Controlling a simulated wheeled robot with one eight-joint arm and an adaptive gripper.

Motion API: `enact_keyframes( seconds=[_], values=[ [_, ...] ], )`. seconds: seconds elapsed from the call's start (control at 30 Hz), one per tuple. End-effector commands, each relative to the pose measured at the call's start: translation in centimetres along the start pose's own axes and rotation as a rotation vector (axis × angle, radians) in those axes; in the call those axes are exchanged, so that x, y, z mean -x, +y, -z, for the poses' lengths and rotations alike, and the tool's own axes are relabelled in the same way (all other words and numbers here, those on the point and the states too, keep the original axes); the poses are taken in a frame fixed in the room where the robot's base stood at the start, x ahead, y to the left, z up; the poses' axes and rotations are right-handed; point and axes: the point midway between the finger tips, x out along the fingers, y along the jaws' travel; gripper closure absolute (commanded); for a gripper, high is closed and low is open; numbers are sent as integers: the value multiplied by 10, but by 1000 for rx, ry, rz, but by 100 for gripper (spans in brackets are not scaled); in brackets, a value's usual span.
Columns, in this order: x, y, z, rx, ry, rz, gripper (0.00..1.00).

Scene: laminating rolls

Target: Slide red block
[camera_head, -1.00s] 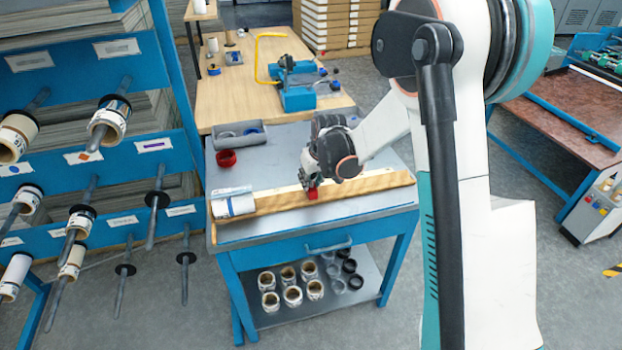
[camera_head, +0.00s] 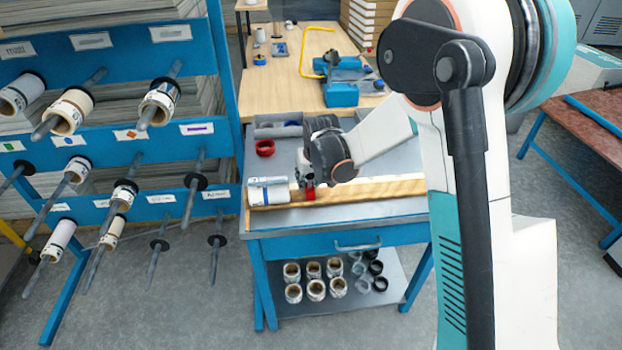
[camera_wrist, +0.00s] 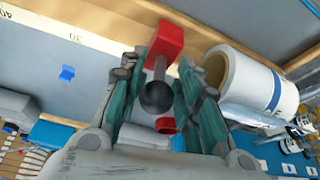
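The red block (camera_head: 309,193) sits at the wooden rail on the workbench. In the wrist view the red block (camera_wrist: 166,42) has a stem with a dark round knob (camera_wrist: 157,97). My gripper (camera_head: 308,178) is over the block, and in the wrist view its two teal-padded fingers (camera_wrist: 155,75) stand on either side of the knob, closed around it; the exact contact is hard to see. A white roll (camera_head: 268,192) lies at the rail's left end, a small gap left of the block. The roll shows right of the block in the wrist view (camera_wrist: 243,78).
The wooden rail (camera_head: 375,190) runs along the blue workbench (camera_head: 290,248). A red ring (camera_head: 265,148) and a grey tray (camera_head: 275,130) are behind it. Several rolls stand on the lower shelf (camera_head: 345,300). A blue rack (camera_head: 150,135) with rolls on rods stands at left.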

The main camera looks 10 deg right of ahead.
Motion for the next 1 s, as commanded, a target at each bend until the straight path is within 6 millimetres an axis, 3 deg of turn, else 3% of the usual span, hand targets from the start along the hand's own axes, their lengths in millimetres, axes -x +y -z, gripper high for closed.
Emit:
enact_keyframes(
  seconds=[0.47, 1.0],
  values=[
    [7, 0, 0, -1, 0, 0, 56],
    [94, 0, -1, 0, -1, 0, 56]
  ],
)
